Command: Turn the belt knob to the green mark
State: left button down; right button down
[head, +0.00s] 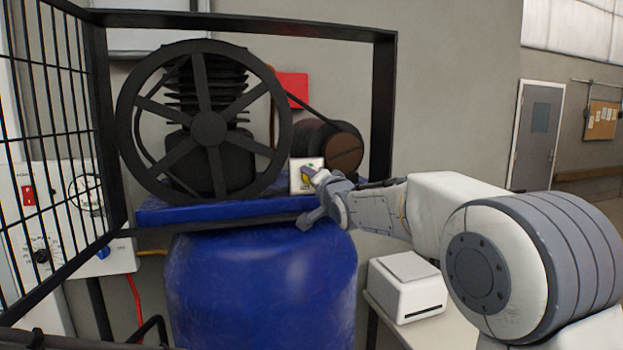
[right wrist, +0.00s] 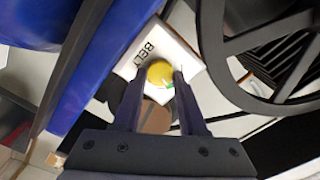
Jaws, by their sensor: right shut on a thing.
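The belt knob (right wrist: 159,70) is round and yellow. It sits on a white plate (right wrist: 188,48) lettered "BELT" in the right wrist view. A small bit of green shows beside the knob's lower edge, partly hidden near my right finger. My right gripper (right wrist: 157,79) has its two fingers on either side of the knob and is shut on it. In the head view the white plate (head: 296,180) stands at the right end of the blue platform, with my right gripper (head: 314,177) at it, largely hiding the knob. My left gripper is not in view.
A spoked black flywheel (head: 208,128) is close left of the plate, with a motor (head: 335,148) behind. A blue tank (head: 262,275) is below. A black cage frame (head: 384,105) surrounds the pump, and its mesh door (head: 55,130) stands open at left. A white box (head: 405,287) is at lower right.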

jog(key=shift+f+m, duration=0.1)
jog(key=shift+m, duration=0.4)
jog(key=shift+c, duration=2.2)
grip_release()
jog(key=shift+s, duration=0.15)
jog(key=shift+s+d+b, duration=0.15)
jog(key=shift+s+b, duration=0.15)
jog(key=b+v, duration=0.4)
jog(key=v, duration=0.5)
jog(key=shift+s, duration=0.3)
